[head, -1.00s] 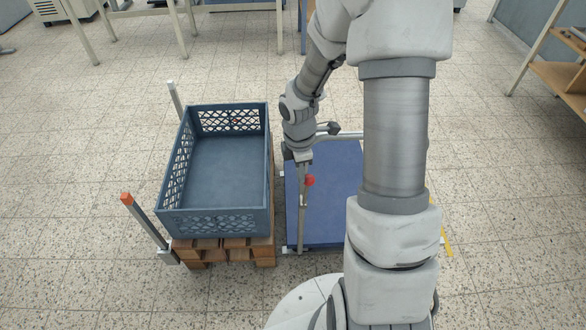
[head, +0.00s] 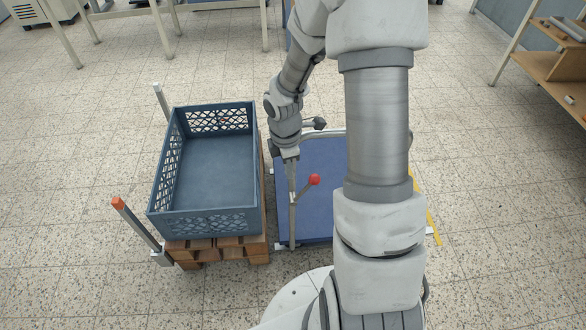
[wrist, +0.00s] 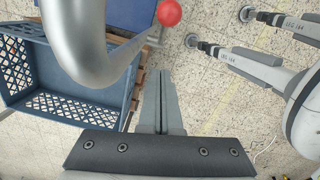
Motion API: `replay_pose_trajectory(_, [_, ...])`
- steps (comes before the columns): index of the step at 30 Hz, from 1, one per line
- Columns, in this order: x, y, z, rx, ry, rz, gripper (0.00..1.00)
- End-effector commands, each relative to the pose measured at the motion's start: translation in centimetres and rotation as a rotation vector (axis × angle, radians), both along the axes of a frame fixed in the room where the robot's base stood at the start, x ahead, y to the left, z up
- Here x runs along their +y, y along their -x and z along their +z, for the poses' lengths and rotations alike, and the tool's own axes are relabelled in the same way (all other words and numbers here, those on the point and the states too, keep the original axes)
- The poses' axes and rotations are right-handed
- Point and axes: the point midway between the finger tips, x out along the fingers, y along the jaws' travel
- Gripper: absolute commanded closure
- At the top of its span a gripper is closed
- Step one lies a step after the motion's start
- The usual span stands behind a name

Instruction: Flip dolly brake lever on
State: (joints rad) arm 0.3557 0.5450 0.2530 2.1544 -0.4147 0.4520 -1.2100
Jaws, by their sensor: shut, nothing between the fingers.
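The dolly has a blue deck (head: 308,218) and a metal push handle beside my gripper. Its brake lever has a red ball knob (head: 314,180) and leans up and to the right from the dolly's left side. The red knob also shows at the top of the wrist view (wrist: 169,12), beyond a thick bent grey tube (wrist: 85,45) close to the camera. My gripper (head: 291,167) points down just left of the knob, apart from it in the picture. Its fingers (wrist: 166,85) are together and empty.
A blue-grey crate (head: 207,224) stands on a wooden pallet (head: 218,250) left of the dolly. A post with an orange tip (head: 118,203) rises at the pallet's front left. Wooden shelving (head: 555,75) stands at the right. Speckled floor is clear in front.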

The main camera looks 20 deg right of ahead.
Motion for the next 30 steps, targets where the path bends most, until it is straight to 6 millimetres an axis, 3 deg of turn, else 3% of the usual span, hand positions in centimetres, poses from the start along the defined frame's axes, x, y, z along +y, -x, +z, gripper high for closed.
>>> replay_pose_trajectory(3, [1.6,-0.6,2.4,-0.003,-0.001,0.003,1.00])
replay_pose_trajectory(15, [-2.8,1.2,9.0,-0.003,0.001,-0.005,1.00])
replay_pose_trajectory(30, [-3.6,1.6,10.1,-0.001,0.000,-0.001,1.00])
